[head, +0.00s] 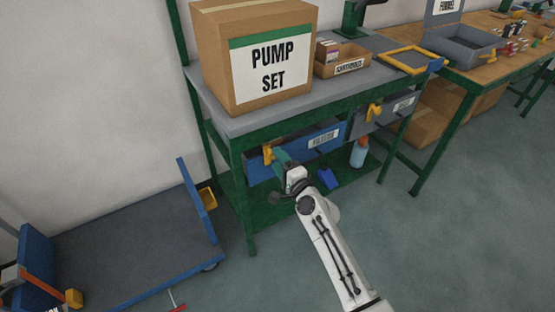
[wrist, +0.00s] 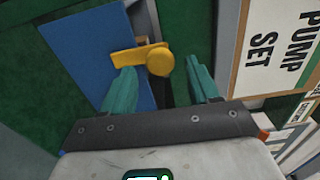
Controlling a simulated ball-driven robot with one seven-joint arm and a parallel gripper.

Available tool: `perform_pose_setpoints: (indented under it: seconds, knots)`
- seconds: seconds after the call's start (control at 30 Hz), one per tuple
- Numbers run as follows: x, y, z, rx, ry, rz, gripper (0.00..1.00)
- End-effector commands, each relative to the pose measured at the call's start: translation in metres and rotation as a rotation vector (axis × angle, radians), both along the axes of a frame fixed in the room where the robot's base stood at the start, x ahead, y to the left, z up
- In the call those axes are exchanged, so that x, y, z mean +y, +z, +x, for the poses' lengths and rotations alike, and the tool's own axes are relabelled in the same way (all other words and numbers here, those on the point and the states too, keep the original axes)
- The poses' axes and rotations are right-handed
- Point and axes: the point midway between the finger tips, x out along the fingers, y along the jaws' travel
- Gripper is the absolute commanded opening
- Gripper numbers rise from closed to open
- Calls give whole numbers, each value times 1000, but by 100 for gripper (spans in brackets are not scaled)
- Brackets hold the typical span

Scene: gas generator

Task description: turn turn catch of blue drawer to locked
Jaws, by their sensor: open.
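The blue drawer (head: 325,136) sits under the grey bench top of the green workbench and carries a white label. Its yellow turn catch (head: 267,154) is at the drawer's left end. In the wrist view the catch (wrist: 157,62) shows a round hub with a flat lever pointing left over the blue drawer front (wrist: 85,55). My gripper (head: 280,158) is at the catch. In the wrist view its teal fingers (wrist: 162,78) are open, with the catch between and just beyond the tips. I cannot tell whether a finger touches it.
A grey drawer (head: 400,105) with its own yellow catch (head: 374,111) is to the right. A PUMP SET box (head: 255,55) stands on the bench above. A spray bottle (head: 359,152) and a blue bin (head: 327,178) are on the lower shelf. A flat trolley (head: 130,235) is at left.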

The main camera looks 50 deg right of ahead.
Motion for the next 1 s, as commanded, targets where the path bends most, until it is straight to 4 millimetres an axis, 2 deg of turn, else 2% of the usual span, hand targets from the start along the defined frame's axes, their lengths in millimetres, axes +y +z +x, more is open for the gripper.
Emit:
perform_pose_setpoints:
  seconds: [0.3,0.5,0.7,1.0]
  knots:
    - [16,-2,-57,2,-1,0,60]
    - [24,-1,-83,1,0,-1,60]
    - [26,0,-92,0,0,0,60]
    - [26,0,-92,0,0,0,60]
